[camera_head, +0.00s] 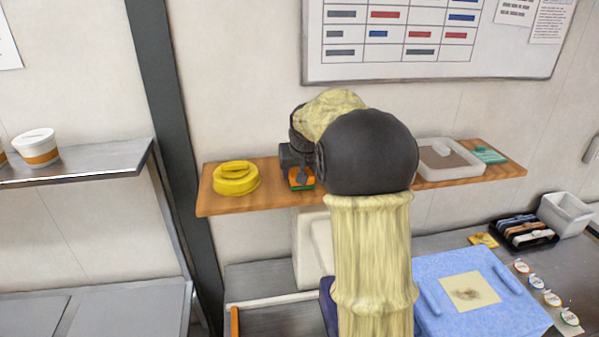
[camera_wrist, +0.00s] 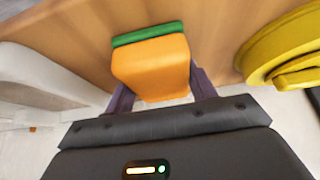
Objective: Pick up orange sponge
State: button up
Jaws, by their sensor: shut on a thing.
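The orange sponge (camera_wrist: 152,70) has a green layer along its far edge in the wrist view. In the head view the sponge (camera_head: 301,181) shows as a small orange and green patch at the front edge of the wooden shelf (camera_head: 432,194), mostly hidden by my arm. My gripper (camera_wrist: 157,88) has one dark finger on each side of the sponge and is shut on it. The gripper also shows in the head view (camera_head: 302,172), partly covered by my arm. I cannot tell whether the sponge still touches the shelf.
A yellow round container (camera_head: 236,182) stands left of the sponge on the shelf. A white tray (camera_head: 449,172) and a teal item (camera_head: 489,156) are to the right. A grey shelf with cups (camera_head: 36,147) is at left.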

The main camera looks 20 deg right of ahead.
notch_tip(320, 180, up, 10)
jog(key=shift+r+b, duration=0.15)
jog(key=shift+b, duration=0.8)
